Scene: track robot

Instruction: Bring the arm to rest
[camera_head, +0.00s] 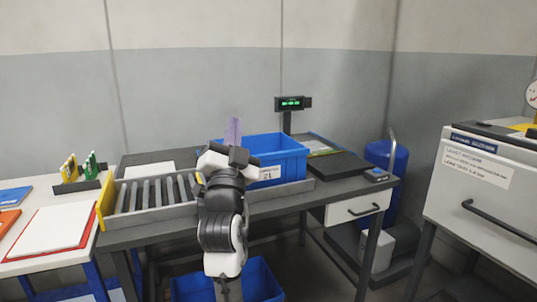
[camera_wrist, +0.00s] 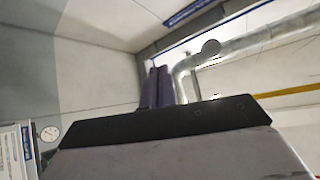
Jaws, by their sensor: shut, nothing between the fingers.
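My arm rises in the middle of the head view, in front of the table with the rollers. My gripper (camera_head: 233,124) points upward, its narrow purple fingers showing above the dark wrist, in front of the grey wall. In the wrist view my gripper (camera_wrist: 156,74) shows its two purple fingers side by side, shut with nothing between them. Behind them are the upper wall, the ceiling and a pipe. The wrist and arm hide part of the rollers and of the blue crate.
A blue crate (camera_head: 277,148) stands on the table beside the roller track (camera_head: 150,196). A scale with a green display (camera_head: 290,103) stands behind it. A white table (camera_head: 20,262) is at left, a grey cabinet (camera_head: 487,195) at right. Another blue crate (camera_head: 262,283) is below.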

